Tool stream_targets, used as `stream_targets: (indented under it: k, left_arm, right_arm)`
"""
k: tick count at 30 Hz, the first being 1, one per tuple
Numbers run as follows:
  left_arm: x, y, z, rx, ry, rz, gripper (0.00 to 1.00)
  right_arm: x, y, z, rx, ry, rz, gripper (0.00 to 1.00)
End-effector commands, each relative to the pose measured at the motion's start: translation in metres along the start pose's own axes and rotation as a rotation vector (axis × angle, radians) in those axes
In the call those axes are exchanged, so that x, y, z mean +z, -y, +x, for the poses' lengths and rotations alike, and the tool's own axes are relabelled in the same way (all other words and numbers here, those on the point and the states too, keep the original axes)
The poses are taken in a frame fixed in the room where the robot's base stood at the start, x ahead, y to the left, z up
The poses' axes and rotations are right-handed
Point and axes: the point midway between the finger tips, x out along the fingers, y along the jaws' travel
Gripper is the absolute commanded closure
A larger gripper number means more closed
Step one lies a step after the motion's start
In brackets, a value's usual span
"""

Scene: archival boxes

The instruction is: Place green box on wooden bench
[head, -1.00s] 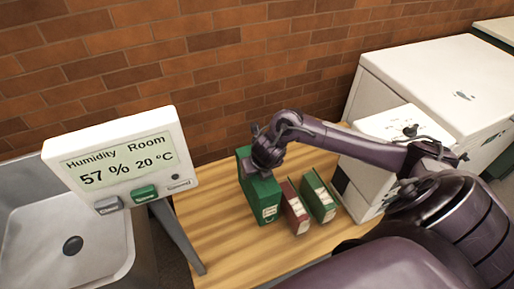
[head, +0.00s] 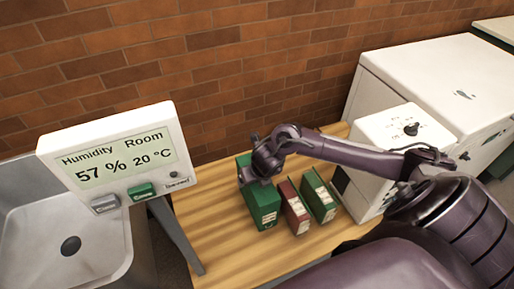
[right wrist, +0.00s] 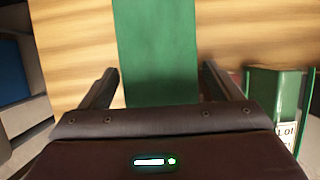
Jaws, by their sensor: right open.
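A large green box (head: 262,208) stands upright on the wooden bench (head: 215,240), at the left end of a short row of boxes. My right gripper (head: 252,178) is at the top of this box. In the right wrist view the green box (right wrist: 155,45) lies between the two fingers of the open right gripper (right wrist: 160,90), with a gap visible on the right side. The box's lower end is out of that view. My left gripper is not in view.
A red box (head: 295,208) and a smaller green box (head: 319,196) stand just right of the large one. A white cabinet (head: 385,130) is to their right. A humidity display (head: 120,160) and metal sink (head: 60,215) are left. The bench's left part is clear.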

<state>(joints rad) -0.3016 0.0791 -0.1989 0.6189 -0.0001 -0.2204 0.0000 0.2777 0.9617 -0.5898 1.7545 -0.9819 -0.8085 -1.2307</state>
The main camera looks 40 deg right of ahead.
Motion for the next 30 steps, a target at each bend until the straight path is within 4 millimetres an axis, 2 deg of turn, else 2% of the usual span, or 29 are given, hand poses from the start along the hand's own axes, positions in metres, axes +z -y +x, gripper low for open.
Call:
stream_targets:
  k: [5,12,18,24,30]
  left_arm:
    - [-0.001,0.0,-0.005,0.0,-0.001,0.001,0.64]
    - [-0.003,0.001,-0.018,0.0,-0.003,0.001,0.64]
    - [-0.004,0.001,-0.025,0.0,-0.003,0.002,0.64]
    - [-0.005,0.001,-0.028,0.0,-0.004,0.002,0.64]
    - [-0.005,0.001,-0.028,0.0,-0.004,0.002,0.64]
  right_arm:
    - [0.002,0.0,-0.016,0.001,0.003,-0.002,0.15]
    - [0.003,0.0,-0.068,-0.001,0.005,-0.004,0.15]
    - [0.002,-0.001,-0.103,0.002,0.003,-0.002,0.15]
    - [0.001,0.0,-0.119,0.0,0.002,-0.001,0.15]
    - [0.0,0.0,-0.12,0.0,0.001,0.001,0.15]
